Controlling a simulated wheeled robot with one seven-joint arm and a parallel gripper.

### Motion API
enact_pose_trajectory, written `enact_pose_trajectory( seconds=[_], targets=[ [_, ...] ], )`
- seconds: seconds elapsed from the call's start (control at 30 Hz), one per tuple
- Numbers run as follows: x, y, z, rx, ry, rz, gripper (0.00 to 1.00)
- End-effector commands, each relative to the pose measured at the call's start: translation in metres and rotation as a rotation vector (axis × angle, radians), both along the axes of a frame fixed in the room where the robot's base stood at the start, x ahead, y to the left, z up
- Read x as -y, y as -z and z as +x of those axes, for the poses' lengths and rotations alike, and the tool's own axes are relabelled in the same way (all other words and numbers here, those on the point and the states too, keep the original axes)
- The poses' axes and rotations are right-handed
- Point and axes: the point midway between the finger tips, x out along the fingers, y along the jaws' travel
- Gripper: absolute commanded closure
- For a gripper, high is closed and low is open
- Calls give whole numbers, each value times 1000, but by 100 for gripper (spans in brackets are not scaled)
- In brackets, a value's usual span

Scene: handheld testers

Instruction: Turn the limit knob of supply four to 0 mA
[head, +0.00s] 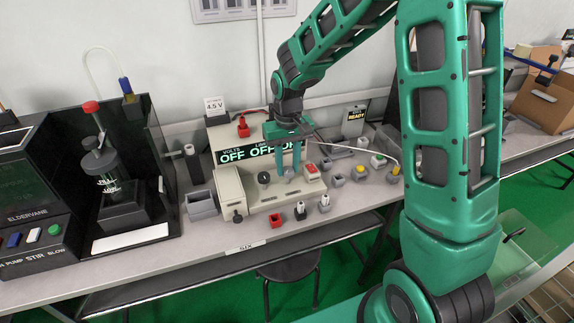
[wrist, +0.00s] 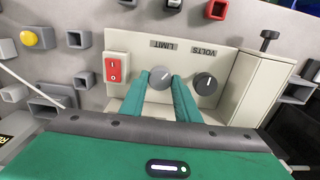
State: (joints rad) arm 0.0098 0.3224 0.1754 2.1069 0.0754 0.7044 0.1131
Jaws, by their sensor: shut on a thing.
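The power supply (head: 240,200) is a beige bench unit with a dark display (head: 232,156) lit with "OFF" readings, partly hidden by my arm. In the wrist view its panel shows the grey limit knob (wrist: 160,78) under an upside-down LIMIT label, with a light pointer line slanting up and right. The dark volts knob (wrist: 206,84) is to its right. A red rocker switch (wrist: 115,69) is to its left. My gripper (wrist: 161,84) is shut on the limit knob, one green finger on each side. In the head view my gripper (head: 291,173) reaches down to the panel.
A "4.5 V" card (head: 214,106) stands behind the supply. Several small sockets and coloured buttons, one yellow (head: 359,169), sit to the right. A dark pump and stir station (head: 120,180) stands at left.

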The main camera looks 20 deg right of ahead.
Motion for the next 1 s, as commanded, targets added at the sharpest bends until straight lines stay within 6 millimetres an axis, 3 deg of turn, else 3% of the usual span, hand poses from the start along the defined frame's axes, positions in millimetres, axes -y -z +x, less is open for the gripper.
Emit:
enact_pose_trajectory(
  seconds=[0.5,1.0],
  targets=[
    [-1,-2,3,9,-437,0,93],
    [0,-2,3,10,-604,-1,93]
  ],
)
